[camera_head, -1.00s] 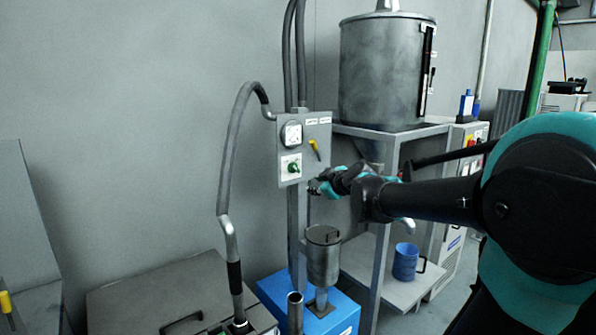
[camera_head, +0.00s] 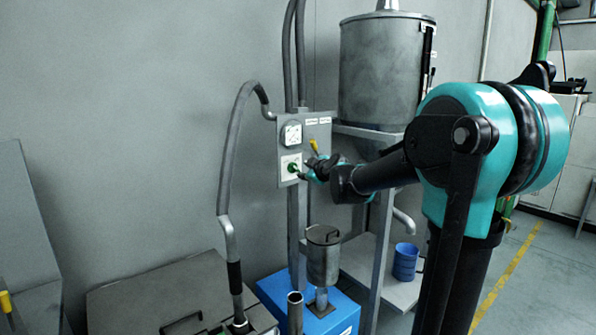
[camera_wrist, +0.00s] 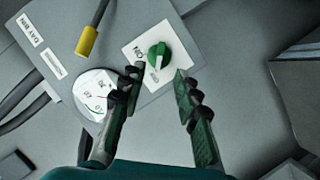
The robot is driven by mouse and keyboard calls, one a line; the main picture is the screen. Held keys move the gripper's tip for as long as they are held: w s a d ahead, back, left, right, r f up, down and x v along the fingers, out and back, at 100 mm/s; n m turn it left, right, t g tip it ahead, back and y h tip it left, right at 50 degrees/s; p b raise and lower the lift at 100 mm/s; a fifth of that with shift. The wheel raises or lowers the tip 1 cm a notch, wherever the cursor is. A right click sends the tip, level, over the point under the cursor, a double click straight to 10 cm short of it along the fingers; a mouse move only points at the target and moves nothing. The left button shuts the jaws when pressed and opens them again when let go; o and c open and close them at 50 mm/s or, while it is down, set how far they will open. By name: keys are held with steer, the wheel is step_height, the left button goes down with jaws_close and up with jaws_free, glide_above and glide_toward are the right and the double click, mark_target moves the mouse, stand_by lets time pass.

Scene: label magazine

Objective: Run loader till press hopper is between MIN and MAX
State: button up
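The grey control panel (camera_head: 318,132) is on the wall post. It carries a round gauge (camera_head: 291,133), a yellow-tipped lever (camera_head: 313,146) and a green knob (camera_head: 292,168) on a white plate. In the wrist view the green knob (camera_wrist: 159,56) lies just beyond my gripper (camera_wrist: 158,70), whose two fingers are apart on either side of it; I cannot tell if they touch it. The gauge (camera_wrist: 95,95) and the yellow-tipped lever (camera_wrist: 87,40) also show there. A large grey drum (camera_head: 382,70) with a dark vertical sight strip (camera_head: 428,55) stands behind, its level unreadable.
A small metal hopper (camera_head: 323,258) stands on a blue box (camera_head: 335,312) below the panel. A blue cup (camera_head: 405,262) sits on the stand's lower shelf (camera_head: 385,290). A curved hose (camera_head: 226,170) rises at left from a grey lidded bin (camera_head: 130,300). Open floor lies at right.

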mark_target(297, 169)
steer(key=x, duration=0.7)
steer(key=shift+w+f, duration=0.1)
steer(key=shift+w, duration=0.25)
jaws_close()
